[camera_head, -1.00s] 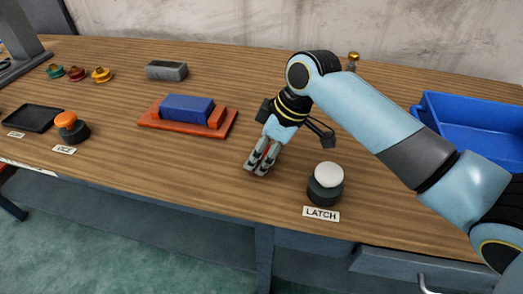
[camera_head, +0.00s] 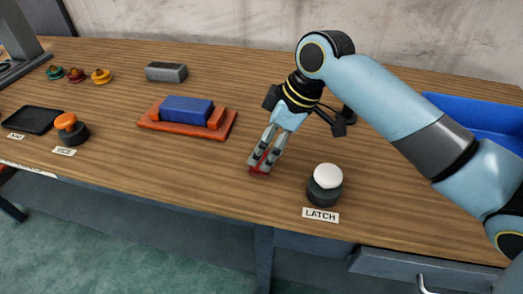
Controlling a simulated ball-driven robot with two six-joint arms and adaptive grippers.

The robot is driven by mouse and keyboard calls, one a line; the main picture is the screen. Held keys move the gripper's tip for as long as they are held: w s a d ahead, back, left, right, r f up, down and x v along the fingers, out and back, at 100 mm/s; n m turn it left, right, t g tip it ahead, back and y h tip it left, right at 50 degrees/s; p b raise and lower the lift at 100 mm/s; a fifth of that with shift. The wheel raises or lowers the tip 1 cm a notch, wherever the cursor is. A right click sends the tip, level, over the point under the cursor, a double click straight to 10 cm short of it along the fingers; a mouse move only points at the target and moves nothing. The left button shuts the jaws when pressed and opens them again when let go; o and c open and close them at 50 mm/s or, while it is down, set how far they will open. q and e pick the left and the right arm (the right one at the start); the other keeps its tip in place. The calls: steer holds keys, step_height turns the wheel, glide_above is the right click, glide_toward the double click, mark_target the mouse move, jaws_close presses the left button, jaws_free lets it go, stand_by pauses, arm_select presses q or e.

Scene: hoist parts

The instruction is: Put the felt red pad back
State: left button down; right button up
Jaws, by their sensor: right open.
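The red pad (camera_head: 260,170) shows as a small dark red piece at the tips of my right gripper (camera_head: 264,161), low over the front middle of the table. The fingers are open, with red showing between and below them. They partly hide the pad, and whether they touch it I cannot tell. My left gripper is not in view.
A blue block (camera_head: 187,110) sits in an orange-red holder (camera_head: 160,128) to the left. A white-topped LATCH button (camera_head: 326,185) stands just right of my gripper. An orange-topped button (camera_head: 70,128), black tray (camera_head: 35,119), grey block (camera_head: 166,71) and blue bin (camera_head: 470,115) lie farther off.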

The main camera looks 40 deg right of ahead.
steer(key=v, duration=0.8)
steer(key=shift+r, duration=0.2)
steer(key=shift+s+f, duration=0.1)
steer(key=shift+s, duration=0.05)
